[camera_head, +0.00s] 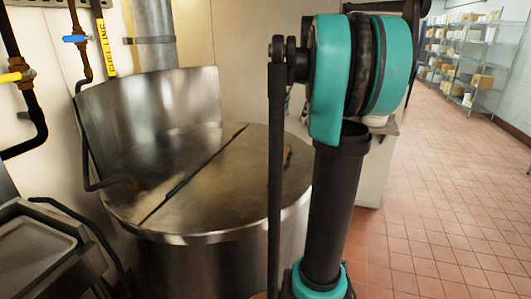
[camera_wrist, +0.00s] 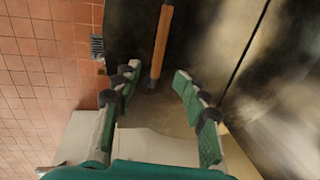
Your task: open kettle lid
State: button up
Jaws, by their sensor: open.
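The large steel kettle (camera_head: 225,240) stands left of centre in the head view. Its flat round lid (camera_head: 225,185) is down, with a dark seam (camera_head: 190,178) across it. A small part of the wooden handle (camera_head: 288,154) shows at the lid's right side, beside my arm. In the wrist view the brown handle (camera_wrist: 162,40) runs down from the top edge, and the lid (camera_wrist: 215,50) and its seam lie to its right. My gripper (camera_wrist: 156,76) is open and empty, with the handle's lower end in line with the gap between its fingers. The head view does not show my gripper clearly.
Pipes with a blue valve (camera_head: 75,39) and a yellow valve (camera_head: 14,77) run along the left wall. A metal tray unit (camera_head: 40,250) stands at lower left. Tiled floor (camera_head: 440,200) is clear at right, with shelves (camera_head: 462,55) behind.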

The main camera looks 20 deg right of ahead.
aim_at(282, 155)
jog(key=x, duration=1.7)
jog(key=shift+a+f, duration=0.1)
jog(key=shift+f, duration=0.15)
grip_shut()
